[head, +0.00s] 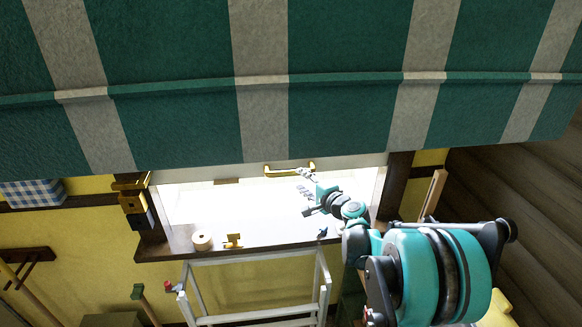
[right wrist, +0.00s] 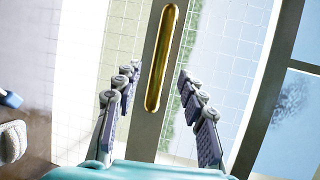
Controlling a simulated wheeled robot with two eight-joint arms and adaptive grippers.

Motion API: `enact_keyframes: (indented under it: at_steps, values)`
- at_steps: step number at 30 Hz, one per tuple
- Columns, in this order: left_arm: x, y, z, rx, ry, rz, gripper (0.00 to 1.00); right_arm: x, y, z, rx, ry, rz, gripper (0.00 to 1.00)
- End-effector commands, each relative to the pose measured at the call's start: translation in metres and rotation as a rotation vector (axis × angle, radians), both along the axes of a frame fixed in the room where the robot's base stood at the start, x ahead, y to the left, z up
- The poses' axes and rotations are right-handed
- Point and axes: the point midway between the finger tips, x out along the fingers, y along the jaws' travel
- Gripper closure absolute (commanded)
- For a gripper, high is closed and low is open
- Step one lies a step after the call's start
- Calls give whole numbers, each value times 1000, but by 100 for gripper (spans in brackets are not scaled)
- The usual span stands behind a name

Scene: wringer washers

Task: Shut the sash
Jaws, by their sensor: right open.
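The sash's brass bar handle (head: 279,171) shows just under the awning's lower edge, at the top of the bright window opening. My right gripper (head: 306,181) is open close by its right end. In the right wrist view the handle (right wrist: 162,60) lies lengthwise on the sash's grey rail (right wrist: 143,122), between the two spread fingers and apart from both. The awning hides the upper part of the sash in the head view. My left gripper is not in view.
The striped awning (head: 330,120) hangs low across the top. A white roll (head: 202,240), a brass piece (head: 233,240) and a small dark blue object (head: 322,232) stand on the sill. A pale metal frame (head: 250,257) stands in front. Dark posts flank the opening.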

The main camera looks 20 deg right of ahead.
Motion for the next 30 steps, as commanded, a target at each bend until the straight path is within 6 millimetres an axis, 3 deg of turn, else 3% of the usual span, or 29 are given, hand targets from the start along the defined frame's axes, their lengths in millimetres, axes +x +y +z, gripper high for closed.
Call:
enact_keyframes:
  at_steps: [15, 26, 30]
  values:
    - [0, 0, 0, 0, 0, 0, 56, 69, 11, -13, 4, 0, -1, 59]
    - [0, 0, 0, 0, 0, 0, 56, 75, 12, -14, 3, 0, -2, 59]
    - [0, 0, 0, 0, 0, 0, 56, 74, 12, -14, 2, -1, -1, 96]
